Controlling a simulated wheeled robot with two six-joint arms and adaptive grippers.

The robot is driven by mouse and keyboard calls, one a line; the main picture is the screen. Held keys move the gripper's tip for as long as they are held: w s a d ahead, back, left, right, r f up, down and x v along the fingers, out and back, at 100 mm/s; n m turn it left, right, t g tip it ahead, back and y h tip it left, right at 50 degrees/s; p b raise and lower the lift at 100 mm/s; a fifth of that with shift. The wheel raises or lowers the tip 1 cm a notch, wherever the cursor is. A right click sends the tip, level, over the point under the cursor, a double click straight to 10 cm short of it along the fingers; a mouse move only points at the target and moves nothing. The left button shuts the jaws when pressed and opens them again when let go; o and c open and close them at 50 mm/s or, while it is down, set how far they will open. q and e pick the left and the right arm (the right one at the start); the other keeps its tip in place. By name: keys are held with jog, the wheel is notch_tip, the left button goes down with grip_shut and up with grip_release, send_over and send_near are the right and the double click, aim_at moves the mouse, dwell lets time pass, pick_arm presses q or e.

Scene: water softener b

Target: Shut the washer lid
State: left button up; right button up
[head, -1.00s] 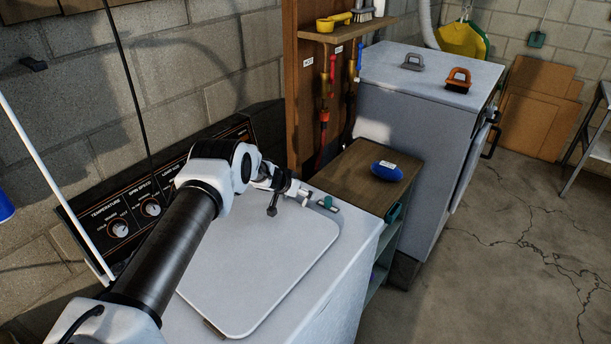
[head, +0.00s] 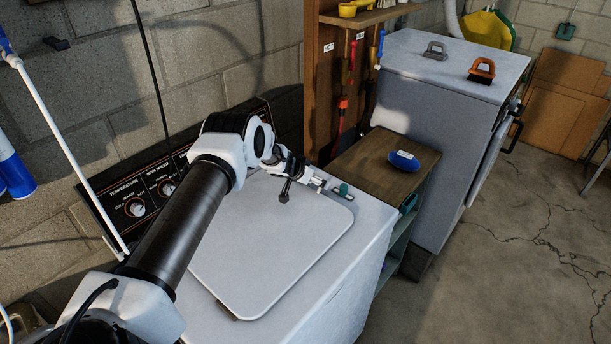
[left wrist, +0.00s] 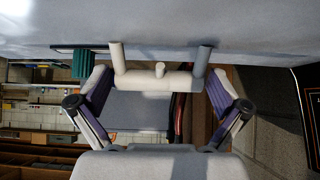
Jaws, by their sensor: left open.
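The washer (head: 345,275) stands in the lower middle of the head view. Its pale rounded lid (head: 270,260) appears to lie flat on the top, with no gap visible. My left gripper (head: 310,182) is over the lid's far right corner, low to the surface. In the left wrist view, my left gripper (left wrist: 160,100) is open, its two fingers apart. A white bar with two posts (left wrist: 158,80) shows between the fingers; I cannot tell if they touch it. The right gripper is out of view.
The control panel (head: 135,207) is behind the washer on the left. A small wooden-topped cabinet (head: 375,175) with a blue dish (head: 404,162) stands to its right, then a tall white appliance (head: 455,70). The floor at right (head: 490,250) is clear.

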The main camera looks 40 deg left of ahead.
pick_arm(q)
jog(key=v, duration=1)
jog(key=shift+s, duration=0.25)
jog(key=shift+w+f, duration=0.1)
